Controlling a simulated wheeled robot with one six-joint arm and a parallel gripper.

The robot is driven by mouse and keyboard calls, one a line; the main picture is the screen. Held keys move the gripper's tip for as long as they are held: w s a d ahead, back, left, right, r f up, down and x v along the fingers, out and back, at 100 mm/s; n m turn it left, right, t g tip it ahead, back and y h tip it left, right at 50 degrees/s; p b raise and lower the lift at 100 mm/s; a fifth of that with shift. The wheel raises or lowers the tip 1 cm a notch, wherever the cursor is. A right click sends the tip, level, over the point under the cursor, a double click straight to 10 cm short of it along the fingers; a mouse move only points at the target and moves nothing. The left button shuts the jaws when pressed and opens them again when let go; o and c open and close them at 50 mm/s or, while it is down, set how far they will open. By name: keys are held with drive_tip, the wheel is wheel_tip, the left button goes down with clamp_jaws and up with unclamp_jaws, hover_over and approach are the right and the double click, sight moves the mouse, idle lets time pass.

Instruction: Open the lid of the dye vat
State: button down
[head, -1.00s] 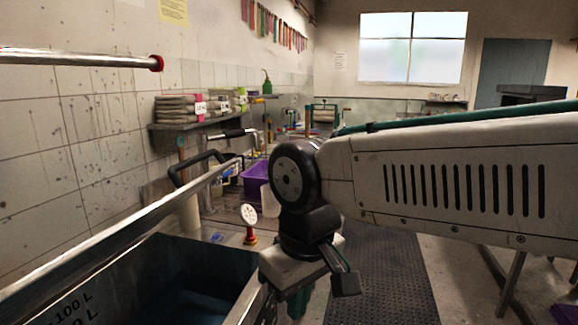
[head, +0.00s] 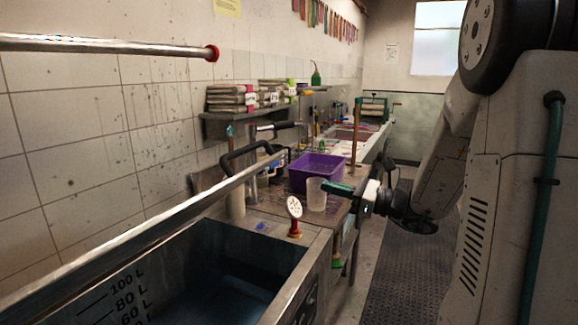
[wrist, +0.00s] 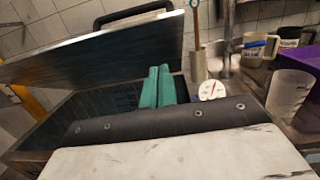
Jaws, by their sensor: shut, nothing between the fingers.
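The dye vat (head: 309,255) is a metal tank at the lower left of the head view, with litre marks inside and dark blue liquid. Its lid (head: 180,215) is tilted up over the vat, seen nearly edge-on, with a black bar handle (head: 228,163) at its far end. The lid (wrist: 110,50) and handle (wrist: 135,12) also show in the wrist view, with the vat's dark opening below. My gripper (head: 328,187) has green fingers, held shut and empty to the right of the vat, apart from the lid. The shut fingers (wrist: 158,86) point towards the vat in the wrist view.
A white dial gauge on a red stem (head: 295,210) stands at the vat's right rim. A clear beaker (head: 316,194) and a purple tub (head: 314,170) are close to my fingers. A metal rail (head: 110,45) runs along the wall. The dark floor mat (head: 400,270) is clear.

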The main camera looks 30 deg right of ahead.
drive_tip(key=d+r+x, duration=0.1)
drive_tip(key=r+x, duration=0.2)
drive_tip(key=x, duration=0.9)
drive_tip(key=shift+w+a, duration=0.2)
drive_tip(key=shift+w, duration=0.15)
